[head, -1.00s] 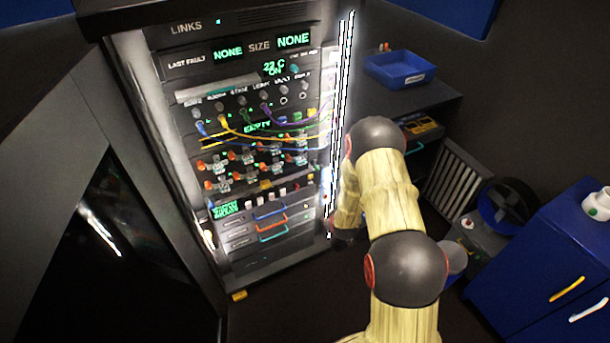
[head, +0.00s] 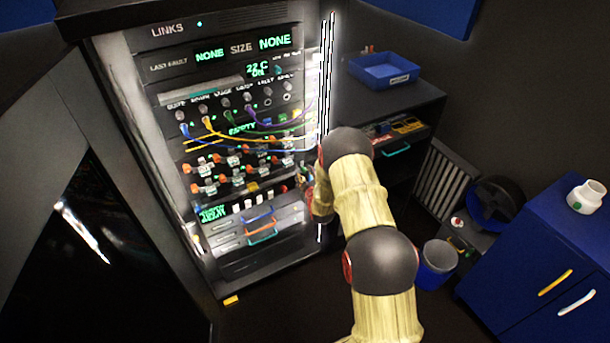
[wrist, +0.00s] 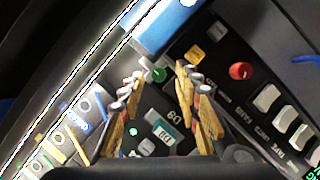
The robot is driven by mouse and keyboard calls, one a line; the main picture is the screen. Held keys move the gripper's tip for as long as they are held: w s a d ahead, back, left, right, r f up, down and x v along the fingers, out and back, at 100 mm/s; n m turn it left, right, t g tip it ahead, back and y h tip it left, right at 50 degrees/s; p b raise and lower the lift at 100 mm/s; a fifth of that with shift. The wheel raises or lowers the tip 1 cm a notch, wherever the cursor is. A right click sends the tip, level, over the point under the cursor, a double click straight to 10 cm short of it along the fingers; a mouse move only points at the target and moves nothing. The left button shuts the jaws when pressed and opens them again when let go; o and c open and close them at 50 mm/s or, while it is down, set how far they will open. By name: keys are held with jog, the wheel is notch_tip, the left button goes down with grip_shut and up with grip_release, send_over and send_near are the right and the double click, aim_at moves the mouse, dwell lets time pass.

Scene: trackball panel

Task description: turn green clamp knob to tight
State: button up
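A small green knob (wrist: 158,75) shows in the wrist view between the tips of my fingers, beside a blue block (wrist: 165,20) on the dark panel. It is partly covered by a pale part near the left finger. My gripper (wrist: 162,80) is open, with one finger on each side of the knob's place in the picture. I cannot tell whether either finger touches it. In the head view my gripper (head: 305,182) is at the lower right edge of the rack, largely behind my arm, and the knob cannot be made out there.
The rack (head: 290,245) has several cables and drawer handles. A shelf with a blue tray (head: 384,72) and a bin (head: 438,262) stand right of it.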

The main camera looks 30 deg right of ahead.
jog(key=shift+w+d, duration=0.1)
jog(key=shift+w, duration=0.35)
jog(key=shift+c, duration=0.2)
jog(key=c, duration=0.8)
jog(key=shift+f, duration=0.1)
grip_shut()
